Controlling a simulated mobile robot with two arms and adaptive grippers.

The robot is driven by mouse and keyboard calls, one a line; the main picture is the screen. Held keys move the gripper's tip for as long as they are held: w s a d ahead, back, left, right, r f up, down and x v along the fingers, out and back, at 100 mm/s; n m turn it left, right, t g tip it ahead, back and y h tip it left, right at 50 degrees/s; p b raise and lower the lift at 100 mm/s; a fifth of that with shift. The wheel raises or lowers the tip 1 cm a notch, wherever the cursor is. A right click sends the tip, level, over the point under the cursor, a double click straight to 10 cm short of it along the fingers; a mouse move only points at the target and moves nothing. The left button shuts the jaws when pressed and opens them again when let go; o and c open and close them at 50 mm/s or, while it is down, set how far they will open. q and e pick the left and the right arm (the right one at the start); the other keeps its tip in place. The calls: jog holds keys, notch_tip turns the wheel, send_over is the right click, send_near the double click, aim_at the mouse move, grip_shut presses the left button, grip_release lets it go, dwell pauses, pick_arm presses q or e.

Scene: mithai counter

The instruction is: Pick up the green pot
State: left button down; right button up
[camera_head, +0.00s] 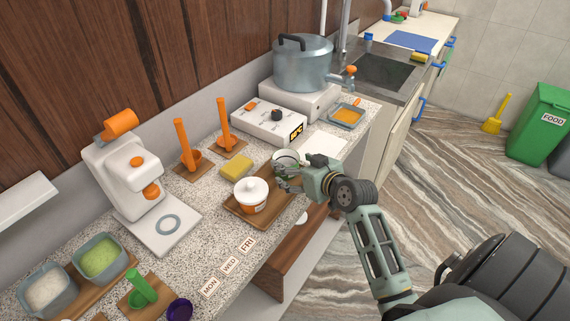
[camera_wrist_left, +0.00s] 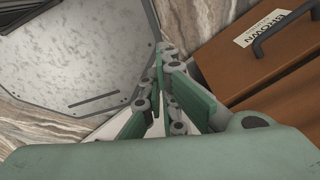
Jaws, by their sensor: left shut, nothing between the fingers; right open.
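My left gripper (camera_wrist_left: 163,60) is shut and empty in the left wrist view, away from the pots.
A yellow sponge (camera_head: 236,167) lies beside the tray. A control box (camera_head: 268,121) and a large steel pot (camera_head: 303,63) stand behind. A white machine (camera_head: 133,185) is at left. A brown drawer front with a dark handle (camera_wrist_left: 268,45) is near my left gripper.

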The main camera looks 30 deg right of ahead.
aim_at(280, 158)
jog(key=p+x, duration=0.1)
jog(key=x, duration=0.3)
jog(key=shift+r, duration=0.1)
jog(key=shift+w, duration=0.3)
jog(key=shift+f, duration=0.2)
jog(key=shift+w, duration=0.1)
jog(key=c, duration=0.7)
pick_arm(q)
jog(key=shift+w+d+r, duration=0.15)
jog(key=shift+w+r, duration=0.1)
jog(key=shift+r, duration=0.5)
pick_arm(e)
jog(key=c, duration=0.5)
jog(key=shift+o, duration=0.2)
jog(key=shift+r, duration=0.1)
